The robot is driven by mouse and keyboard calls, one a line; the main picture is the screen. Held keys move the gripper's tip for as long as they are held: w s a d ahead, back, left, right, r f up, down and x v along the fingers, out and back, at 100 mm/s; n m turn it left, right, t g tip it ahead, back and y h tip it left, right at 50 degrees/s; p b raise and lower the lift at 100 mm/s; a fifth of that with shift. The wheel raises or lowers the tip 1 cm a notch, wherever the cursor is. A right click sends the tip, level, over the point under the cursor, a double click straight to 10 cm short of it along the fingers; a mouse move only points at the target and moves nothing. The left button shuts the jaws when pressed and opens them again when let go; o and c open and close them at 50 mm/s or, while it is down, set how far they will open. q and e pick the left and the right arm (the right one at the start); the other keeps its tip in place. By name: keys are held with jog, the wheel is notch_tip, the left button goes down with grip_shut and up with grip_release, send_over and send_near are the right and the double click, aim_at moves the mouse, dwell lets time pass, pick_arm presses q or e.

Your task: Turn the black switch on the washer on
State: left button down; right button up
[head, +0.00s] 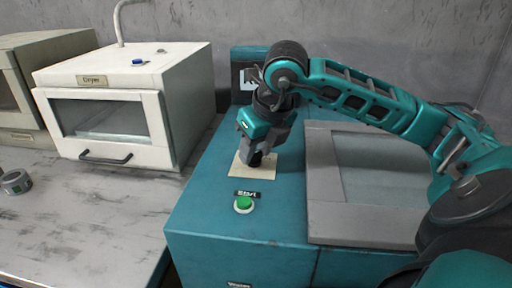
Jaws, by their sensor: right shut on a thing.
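The washer (220,217) is a teal box with a grey-framed lid on its right side. A small cream plate (238,171) lies on its top, where a small dark part, likely the black switch (255,159), shows just under my right gripper. My right gripper (257,152) points down over the plate and is shut on this dark part. The fingers hide most of it, so I cannot tell which way the switch is set. My left gripper is not in view.
A green Start button (243,204) sits on the washer in front of the plate. A white dryer (124,106) stands on the grey counter (90,215) to the left. A small round metal tin (16,182) lies at the far left. A grey wall is behind.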

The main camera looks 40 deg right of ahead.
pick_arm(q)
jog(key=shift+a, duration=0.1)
pick_arm(e)
jog(key=o, duration=1)
jog(key=shift+o, duration=0.2)
pick_arm(q)
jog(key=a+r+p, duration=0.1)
jog(key=p, duration=0.2)
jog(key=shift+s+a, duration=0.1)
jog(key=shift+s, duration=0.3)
pick_arm(e)
jog(key=v, duration=1.3)
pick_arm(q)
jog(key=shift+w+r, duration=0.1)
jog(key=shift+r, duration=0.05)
pick_arm(e)
jog(key=shift+r, duration=0.1)
